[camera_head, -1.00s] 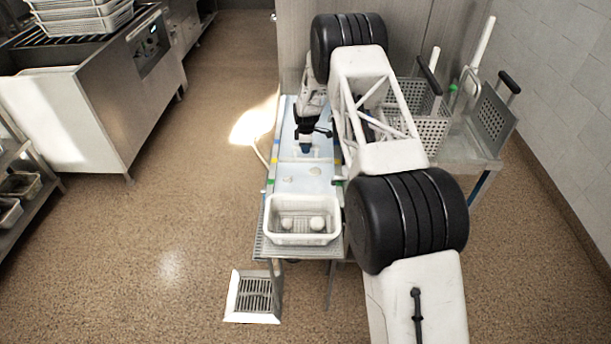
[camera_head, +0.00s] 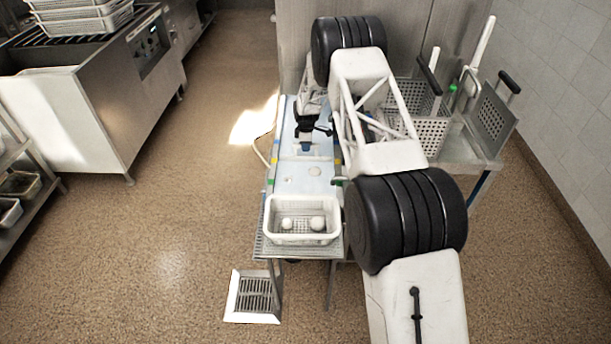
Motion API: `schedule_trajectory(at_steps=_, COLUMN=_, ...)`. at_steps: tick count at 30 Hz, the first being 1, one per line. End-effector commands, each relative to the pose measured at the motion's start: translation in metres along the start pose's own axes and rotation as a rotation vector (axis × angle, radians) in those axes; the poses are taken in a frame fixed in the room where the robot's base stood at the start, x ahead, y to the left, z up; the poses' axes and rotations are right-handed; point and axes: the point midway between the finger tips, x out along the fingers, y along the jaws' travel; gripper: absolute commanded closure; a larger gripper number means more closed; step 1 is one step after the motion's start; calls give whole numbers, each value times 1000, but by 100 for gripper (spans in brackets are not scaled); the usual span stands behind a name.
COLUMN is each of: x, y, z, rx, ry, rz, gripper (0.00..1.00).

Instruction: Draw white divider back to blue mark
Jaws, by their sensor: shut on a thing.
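My gripper (camera_head: 304,143) is at the far part of the narrow pale-blue table surface (camera_head: 300,187), pointing down. It is shut on a thin white piece, apparently the white divider (camera_head: 303,157), which lies crosswise on the surface; it is small and pale, so its edges are hard to tell. Coloured marks line both long edges of the surface. A yellow mark (camera_head: 276,159) is at the left edge near the divider. Small blue marks seem to be on the edges too, but they are too small to place surely. The arm hides part of the right edge.
A white perforated basket (camera_head: 301,238) with two round white things stands at the near end. Two pale flat lumps (camera_head: 314,170) lie on the surface between basket and divider. Grey perforated baskets (camera_head: 432,135) stand on a metal table at the right, behind my arm.

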Motion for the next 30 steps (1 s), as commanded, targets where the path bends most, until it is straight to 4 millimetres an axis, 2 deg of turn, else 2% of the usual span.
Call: schedule_trajectory(at_steps=30, x=-1, y=24, z=0, rx=0, ry=0, rz=1, gripper=98)
